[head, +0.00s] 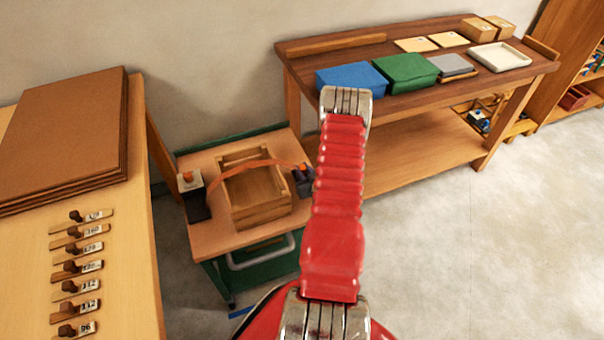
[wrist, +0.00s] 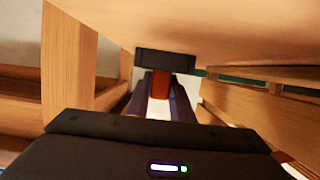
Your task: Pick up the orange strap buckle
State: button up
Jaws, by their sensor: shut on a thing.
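An orange strap (head: 236,170) arches over a wooden crate (head: 240,217) on the small cart. Its right end reaches an orange piece, the strap buckle (head: 305,167), at the cart's right side. My gripper (head: 303,181) is there, its dark fingers partly hidden behind my red arm. In the wrist view the two dark fingers (wrist: 161,95) are closed on the orange buckle (wrist: 161,84). A black block (wrist: 165,62) lies just beyond the fingertips and hides what is behind it.
The cart top (head: 195,162) stands between a left bench with brown boards (head: 65,130) and a long workbench (head: 420,95) with blue and green boxes. A black-and-white post (head: 192,195) stands left of the crate. Floor at right is clear.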

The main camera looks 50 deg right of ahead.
aim_at(302, 166)
grip_shut()
jog(key=shift+r, duration=5)
